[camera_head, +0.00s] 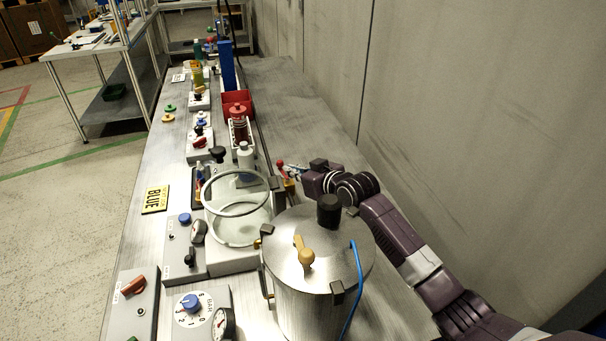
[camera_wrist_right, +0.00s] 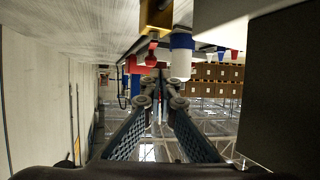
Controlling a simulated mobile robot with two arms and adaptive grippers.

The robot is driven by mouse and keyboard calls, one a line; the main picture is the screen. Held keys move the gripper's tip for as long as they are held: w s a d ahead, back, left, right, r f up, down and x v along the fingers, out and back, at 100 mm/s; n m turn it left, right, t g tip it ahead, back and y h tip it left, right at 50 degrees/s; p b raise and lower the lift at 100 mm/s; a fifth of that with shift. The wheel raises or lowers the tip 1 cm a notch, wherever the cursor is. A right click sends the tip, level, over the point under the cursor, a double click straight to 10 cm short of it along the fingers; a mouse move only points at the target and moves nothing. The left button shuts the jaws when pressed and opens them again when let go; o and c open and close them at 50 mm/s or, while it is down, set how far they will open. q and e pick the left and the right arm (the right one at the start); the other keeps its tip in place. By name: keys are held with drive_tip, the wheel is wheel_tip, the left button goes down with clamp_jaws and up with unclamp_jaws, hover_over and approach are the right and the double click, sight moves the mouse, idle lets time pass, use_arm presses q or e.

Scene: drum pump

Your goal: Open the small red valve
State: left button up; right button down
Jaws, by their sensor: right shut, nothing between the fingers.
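The small red valve shows in the head view as a red knob (camera_head: 280,163) above a small red and brass body (camera_head: 289,184), behind the steel pot. My right gripper (camera_head: 291,170) is right beside it, its fingers pointing left toward the knob. In the right wrist view the blue textured fingers (camera_wrist_right: 160,82) are shut with nothing between them. A red part (camera_wrist_right: 152,47) beneath a brass block (camera_wrist_right: 156,18) appears just beyond the fingertips; I cannot tell whether they touch it. My left gripper is not in view.
A steel pot (camera_head: 290,275) with a black knob and blue tube stands at the front, beside my right arm. A glass vessel (camera_head: 237,232) is left of the valve. A red bin (camera_head: 237,101) stands farther back. The table's right strip (camera_head: 300,105) is clear beside the wall.

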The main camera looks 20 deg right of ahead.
drive_tip(key=v, duration=0.5)
drive_tip(key=shift+s+d+r, duration=0.1)
drive_tip(key=shift+s, duration=0.2)
drive_tip(key=shift+d, duration=0.1)
